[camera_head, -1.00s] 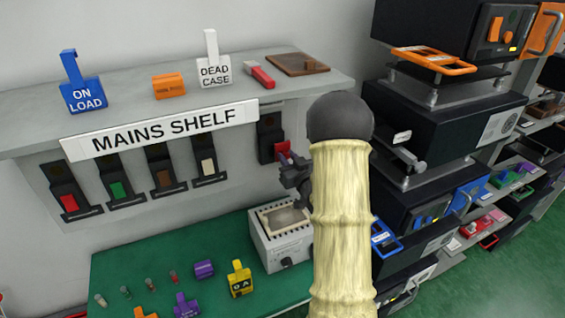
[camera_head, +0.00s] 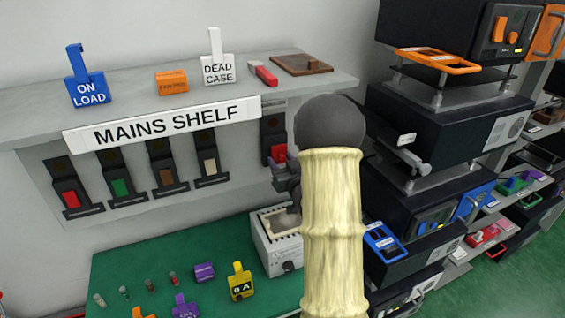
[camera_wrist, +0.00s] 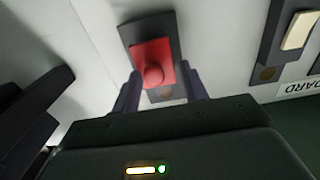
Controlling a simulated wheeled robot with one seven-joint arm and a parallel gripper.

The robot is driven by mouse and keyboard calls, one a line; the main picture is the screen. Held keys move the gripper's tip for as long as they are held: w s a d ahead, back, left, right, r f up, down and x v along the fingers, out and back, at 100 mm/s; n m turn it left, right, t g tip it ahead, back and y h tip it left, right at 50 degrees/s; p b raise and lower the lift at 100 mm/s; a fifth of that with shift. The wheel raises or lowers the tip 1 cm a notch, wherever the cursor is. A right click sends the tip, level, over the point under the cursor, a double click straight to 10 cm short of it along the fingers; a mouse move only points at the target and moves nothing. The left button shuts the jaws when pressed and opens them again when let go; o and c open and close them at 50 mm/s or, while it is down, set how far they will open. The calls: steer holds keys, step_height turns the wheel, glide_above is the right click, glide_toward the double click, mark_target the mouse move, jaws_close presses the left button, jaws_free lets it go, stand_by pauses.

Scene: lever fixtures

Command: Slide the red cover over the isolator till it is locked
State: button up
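A red cover with a round knob sits on a dark isolator plate at the right end of the panel under the shelf. In the head view the cover (camera_head: 279,153) is on the lower part of the isolator plate (camera_head: 273,128). In the wrist view the cover (camera_wrist: 150,55) shows its knob facing me, with the dark plate (camera_wrist: 143,25) around it. My gripper (camera_wrist: 162,90) is open, its two fingers apart on either side of the knob, with gaps visible. In the head view my gripper (camera_head: 285,178) is just below the cover, partly hidden by my arm. Whether the cover is locked cannot be told.
Several similar isolators with coloured covers, including a white one (camera_head: 210,166) and another red one (camera_head: 71,199), stand to the left. The shelf (camera_head: 130,110) overhangs them. A grey box (camera_head: 280,250) stands below on the green bench. Stacked black units (camera_head: 440,130) crowd the right.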

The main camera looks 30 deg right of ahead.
steer(key=shift+s+d, duration=0.1)
steer(key=shift+d, duration=0.05)
steer(key=s+a+b, duration=0.1)
steer(key=s+b, duration=0.7)
steer(key=s, duration=0.3)
steer(key=shift+s+a+f, duration=0.2)
steer(key=shift+s+a, duration=0.15)
steer(key=shift+s, duration=0.05)
steer(key=shift+s+b, duration=0.1)
steer(key=shift+b, duration=0.35)
steer(key=s+b, duration=0.1)
steer(key=b, duration=0.1)
steer(key=s+b, duration=0.4)
steer(key=shift+a+r, duration=0.2)
steer(key=shift+a, duration=0.1)
